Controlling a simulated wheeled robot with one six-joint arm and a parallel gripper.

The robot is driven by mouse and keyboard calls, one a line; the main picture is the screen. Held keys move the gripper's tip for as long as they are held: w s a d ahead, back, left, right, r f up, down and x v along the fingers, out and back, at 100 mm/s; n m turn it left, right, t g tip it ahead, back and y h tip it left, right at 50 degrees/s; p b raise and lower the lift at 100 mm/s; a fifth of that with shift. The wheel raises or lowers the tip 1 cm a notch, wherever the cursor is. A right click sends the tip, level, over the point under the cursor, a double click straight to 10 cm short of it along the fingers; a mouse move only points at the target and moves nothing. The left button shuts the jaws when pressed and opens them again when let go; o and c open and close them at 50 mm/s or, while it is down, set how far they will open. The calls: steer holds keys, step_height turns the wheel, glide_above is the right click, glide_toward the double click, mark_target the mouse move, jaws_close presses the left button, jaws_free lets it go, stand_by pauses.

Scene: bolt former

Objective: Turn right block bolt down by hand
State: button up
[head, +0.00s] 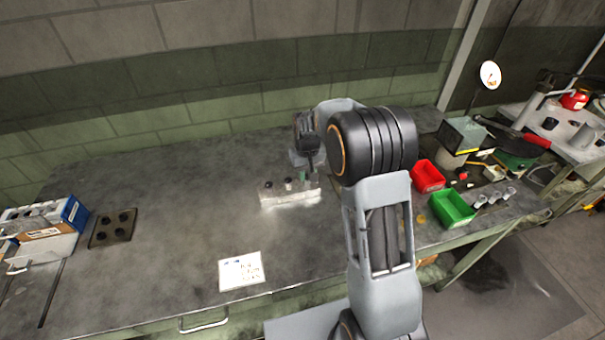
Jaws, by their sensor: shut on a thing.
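A pale metal block (290,197) sits on the dark workbench near the middle of the head view. Two dark bolt heads (288,184) show on its left and middle top. My gripper (303,174) points down over the block's right end, where the right bolt would be. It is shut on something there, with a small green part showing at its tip. The right bolt itself is hidden by the gripper and too small to make out. My arm covers the area just right of the block.
A red bin (427,176) and a green bin (452,208) stand to the right of my arm. A white sheet (241,270) lies at the front. A dark plate with holes (113,228) lies left. The bench between is clear.

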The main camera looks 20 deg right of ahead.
steer(key=m, duration=0.7)
steer(key=shift+s+f+b, duration=0.2)
steer(key=shift+s+b, duration=0.05)
steer(key=shift+b, duration=0.05)
steer(key=m, duration=0.6)
steer(key=shift+m, duration=0.4)
steer(key=m, duration=0.6)
steer(key=shift+r, duration=0.1)
steer(key=m, duration=0.3)
steer(key=shift+m+b, duration=0.3)
steer(key=shift+m, duration=0.1)
steer(key=shift+r+m, duration=0.1)
steer(key=shift+m, duration=1.4)
steer(key=shift+w, duration=0.1)
steer(key=shift+r, duration=0.1)
